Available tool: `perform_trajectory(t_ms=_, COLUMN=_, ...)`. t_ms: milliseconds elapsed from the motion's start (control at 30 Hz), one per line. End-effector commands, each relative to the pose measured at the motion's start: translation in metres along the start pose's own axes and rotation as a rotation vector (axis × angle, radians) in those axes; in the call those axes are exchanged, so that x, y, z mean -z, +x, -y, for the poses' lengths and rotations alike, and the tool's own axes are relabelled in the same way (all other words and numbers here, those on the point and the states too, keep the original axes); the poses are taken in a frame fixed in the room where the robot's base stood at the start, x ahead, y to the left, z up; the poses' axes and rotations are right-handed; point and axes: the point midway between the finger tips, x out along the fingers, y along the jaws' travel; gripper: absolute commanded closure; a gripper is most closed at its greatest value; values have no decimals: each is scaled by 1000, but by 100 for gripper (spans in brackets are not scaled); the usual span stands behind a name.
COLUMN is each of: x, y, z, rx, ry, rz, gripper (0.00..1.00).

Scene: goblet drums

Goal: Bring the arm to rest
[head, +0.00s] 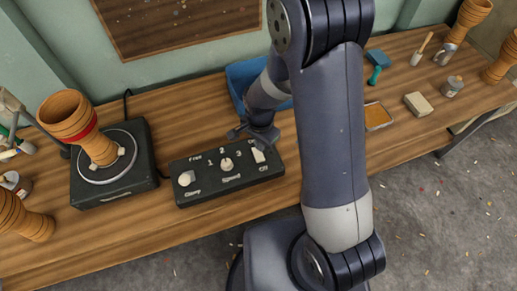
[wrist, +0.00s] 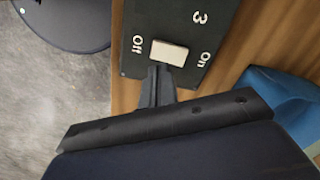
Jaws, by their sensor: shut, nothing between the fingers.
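My gripper (head: 260,144) is shut and empty above the right end of the black control box (head: 210,189). In the wrist view its fingertips (wrist: 160,72) are together right beside the white on/off switch (wrist: 170,52). I cannot tell whether they touch it. My arm reaches over the bench from the front, bent at the elbow.
A wooden goblet drum (head: 87,140) with a red band stands on the round plate of a black machine (head: 113,190) at left. A blue bin (head: 236,82) is behind my gripper. Several tools and drums line the wooden bench (head: 180,232).

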Motion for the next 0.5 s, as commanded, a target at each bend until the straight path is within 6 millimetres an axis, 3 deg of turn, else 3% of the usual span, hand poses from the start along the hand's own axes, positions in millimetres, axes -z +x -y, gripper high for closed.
perform_trajectory(t_ms=167, x=0, y=-15, z=0, rx=0, ry=0, rz=0, gripper=100)
perform_trajectory(t_ms=500, x=0, y=-14, z=0, rx=0, ry=0, rz=0, gripper=100)
